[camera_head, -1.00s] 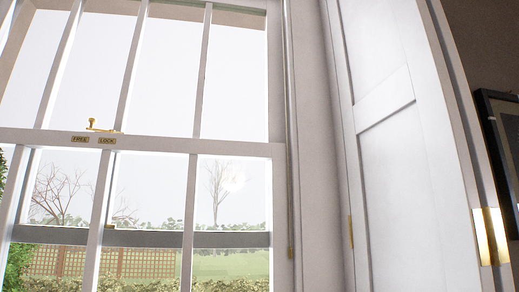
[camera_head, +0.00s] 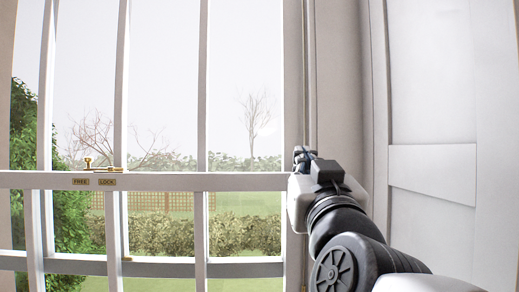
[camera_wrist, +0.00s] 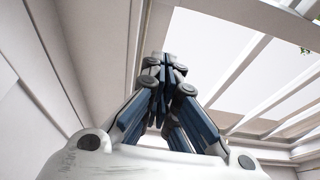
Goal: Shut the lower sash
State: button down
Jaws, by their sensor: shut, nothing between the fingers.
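The lower sash has a white top rail (camera_head: 230,181) carrying two brass plates marked FREE and LOCK (camera_head: 94,182) and a brass catch (camera_head: 100,165). A greyer crossbar (camera_head: 160,267) runs below and seems to lie behind it, with a clear gap between them. The bottom edge of the sash is out of view. My gripper (camera_head: 303,156) is at the right end of the top rail, in front of the window's right jamb; contact cannot be told. In the wrist view my gripper (camera_wrist: 165,70) has its fingers together and empty, with glazing bars (camera_wrist: 245,70) to the right.
A white panelled shutter (camera_head: 435,172) stands on the right, close to my arm. A white jamb with a narrow vertical strip (camera_head: 311,90) lies between it and the panes. Hedges and a bare tree (camera_head: 254,120) show outside. Space in front of the panes left of my gripper is clear.

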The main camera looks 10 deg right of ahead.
notch_tip(320, 180, up, 4)
jog(key=p, duration=0.3)
send_over(290, 263)
jog(key=s, duration=0.2)
jog(key=f, duration=0.4)
jog(key=shift+s+a+f, duration=0.1)
jog(key=shift+s+f, duration=0.15)
jog(key=shift+f, duration=0.1)
notch_tip(290, 263, down, 23)
jog(key=b, duration=2.4)
jog(key=shift+r, duration=0.1)
